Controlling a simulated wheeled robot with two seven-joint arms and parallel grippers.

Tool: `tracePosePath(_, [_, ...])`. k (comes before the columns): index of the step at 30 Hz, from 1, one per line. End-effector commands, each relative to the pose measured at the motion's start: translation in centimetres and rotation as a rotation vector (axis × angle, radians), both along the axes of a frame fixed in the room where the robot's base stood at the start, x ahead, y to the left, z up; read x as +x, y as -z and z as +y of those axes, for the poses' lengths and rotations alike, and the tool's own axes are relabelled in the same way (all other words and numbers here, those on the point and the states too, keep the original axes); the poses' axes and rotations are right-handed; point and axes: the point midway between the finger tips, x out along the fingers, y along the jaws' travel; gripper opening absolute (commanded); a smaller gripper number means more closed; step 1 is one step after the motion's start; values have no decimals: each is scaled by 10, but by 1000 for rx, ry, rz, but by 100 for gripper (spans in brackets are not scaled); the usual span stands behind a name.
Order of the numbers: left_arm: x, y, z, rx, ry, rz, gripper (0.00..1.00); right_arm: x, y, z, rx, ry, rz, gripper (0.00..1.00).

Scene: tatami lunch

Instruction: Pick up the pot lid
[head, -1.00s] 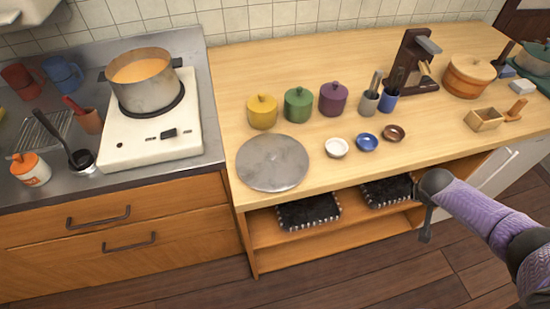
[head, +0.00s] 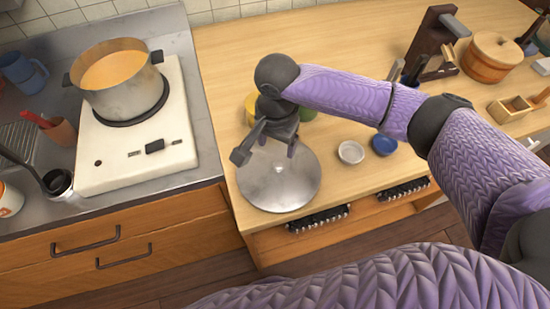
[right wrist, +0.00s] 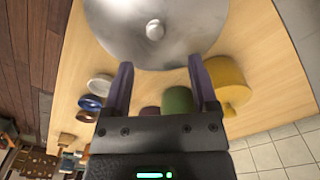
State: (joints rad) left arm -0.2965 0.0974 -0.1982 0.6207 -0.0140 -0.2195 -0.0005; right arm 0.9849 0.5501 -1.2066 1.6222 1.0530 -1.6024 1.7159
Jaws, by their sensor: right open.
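The pot lid (head: 268,190) is a round grey metal disc lying flat on the wooden counter near its front left corner. In the right wrist view the lid (right wrist: 125,38) fills the top, and its small round knob (right wrist: 155,29) shows beyond the fingertips. My right gripper (head: 276,150) is over the far part of the lid. In the right wrist view the right gripper (right wrist: 162,75) is open, with nothing between its fingers. The lid's knob is not between the fingers. My left gripper is not in view.
A pot of orange soup (head: 128,90) stands on a white stove (head: 120,165) at the left. The yellow jar (right wrist: 228,85) and green jar (right wrist: 177,100) stand close to my right gripper. A white dish (head: 351,152) and blue dish (head: 384,145) sit right of the lid.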

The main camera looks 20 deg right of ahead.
Motion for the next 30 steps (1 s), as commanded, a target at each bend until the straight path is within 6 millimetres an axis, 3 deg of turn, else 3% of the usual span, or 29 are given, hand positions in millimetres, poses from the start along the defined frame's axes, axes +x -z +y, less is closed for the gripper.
tracePosePath(1, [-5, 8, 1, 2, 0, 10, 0, 0, 13, 0, -1, 1, 2, 75])
tracePosePath(10, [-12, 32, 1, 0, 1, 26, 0, -2, 68, -5, -1, 2, 1, 75])
tracePosePath(19, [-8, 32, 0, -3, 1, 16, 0, -2, 74, -5, -1, 1, -2, 75])
tracePosePath(30, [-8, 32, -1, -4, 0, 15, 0, -2, 73, -5, -1, 1, -2, 0])
